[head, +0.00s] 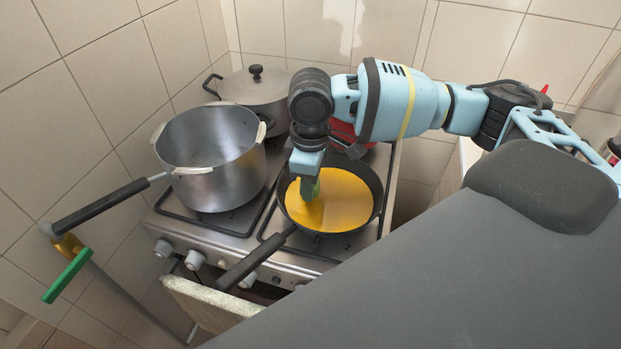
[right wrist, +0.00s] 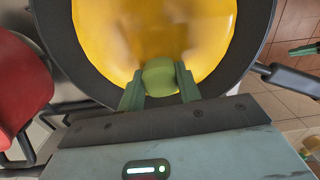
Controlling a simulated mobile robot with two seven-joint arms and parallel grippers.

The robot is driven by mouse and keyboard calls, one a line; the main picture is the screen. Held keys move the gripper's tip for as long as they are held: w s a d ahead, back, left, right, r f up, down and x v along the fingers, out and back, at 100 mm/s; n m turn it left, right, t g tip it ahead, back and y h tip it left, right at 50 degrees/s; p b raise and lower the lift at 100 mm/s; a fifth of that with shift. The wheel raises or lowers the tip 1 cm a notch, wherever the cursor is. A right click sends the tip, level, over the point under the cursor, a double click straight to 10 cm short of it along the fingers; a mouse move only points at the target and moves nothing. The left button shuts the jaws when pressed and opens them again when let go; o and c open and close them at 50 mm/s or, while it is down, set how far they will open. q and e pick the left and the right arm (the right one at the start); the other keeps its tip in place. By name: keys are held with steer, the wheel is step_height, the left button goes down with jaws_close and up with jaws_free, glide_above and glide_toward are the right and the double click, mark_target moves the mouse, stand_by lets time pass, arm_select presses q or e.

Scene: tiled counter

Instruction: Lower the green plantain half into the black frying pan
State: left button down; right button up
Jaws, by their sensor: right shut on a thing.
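The black frying pan (head: 374,176) sits on the front right of the stove, with a yellow layer (head: 345,205) covering its bottom. My right gripper (head: 308,185) points down over the pan's left part, inside the rim as seen from the head. In the right wrist view my right gripper (right wrist: 158,90) is shut on the green plantain half (right wrist: 158,74), which sits between its two green fingers. The plantain half overlaps the yellow layer in that view; I cannot tell whether it touches it. My left gripper is not in view.
A large open steel pot (head: 210,185) stands left of the pan. A lidded pot (head: 255,88) stands behind. A red object (head: 345,132) is behind the pan, also in the right wrist view (right wrist: 20,85). The pan's handle (head: 255,262) points toward the front left. Tiled walls enclose the back.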

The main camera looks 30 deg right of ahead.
steer(key=shift+f, duration=0.55)
stand_by(0.4)
steer(key=o, duration=1)
steer(key=shift+o, duration=0.2)
step_height(320, 180, up, 8)
steer(key=shift+f, duration=0.1)
steer(key=shift+s, duration=0.1)
